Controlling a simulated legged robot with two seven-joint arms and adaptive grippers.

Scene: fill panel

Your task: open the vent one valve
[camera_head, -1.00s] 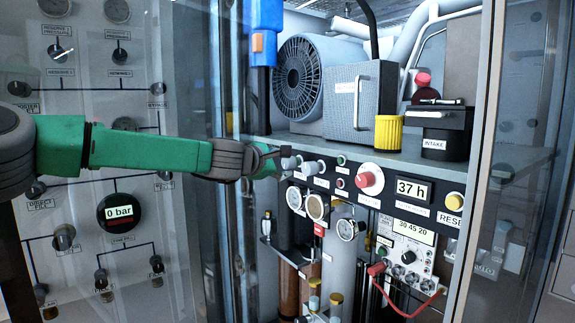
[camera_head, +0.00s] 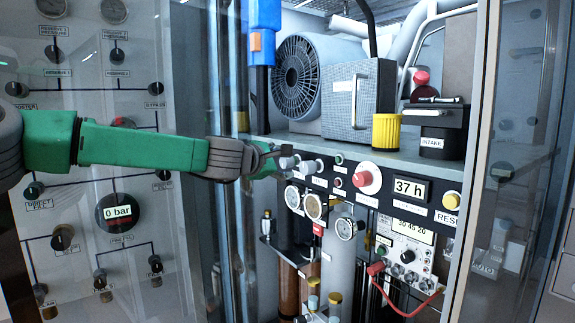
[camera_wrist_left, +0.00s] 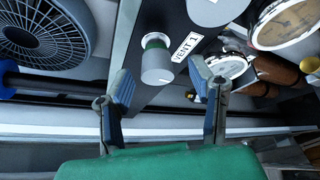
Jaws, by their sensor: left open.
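The vent one valve is a grey round knob (camera_wrist_left: 158,66) with a green ring at its base, beside a white "VENT 1" label (camera_wrist_left: 187,47) in the left wrist view. My left gripper (camera_wrist_left: 161,80) is open, with one finger on each side of the knob in that picture. I cannot tell whether the fingers touch it. In the head view my left gripper (camera_head: 272,160) is at the left end of the black control strip, close to the leftmost grey knob (camera_head: 288,163), and partly hides that area. My right gripper is not in view.
A second knob (camera_wrist_left: 215,9) and gauges (camera_wrist_left: 285,22) sit close by in the wrist view. A red knob (camera_head: 367,178) and "37 h" display (camera_head: 409,189) lie right along the strip. A fan (camera_head: 297,76) stands on the shelf above. Glass panels border the cabinet.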

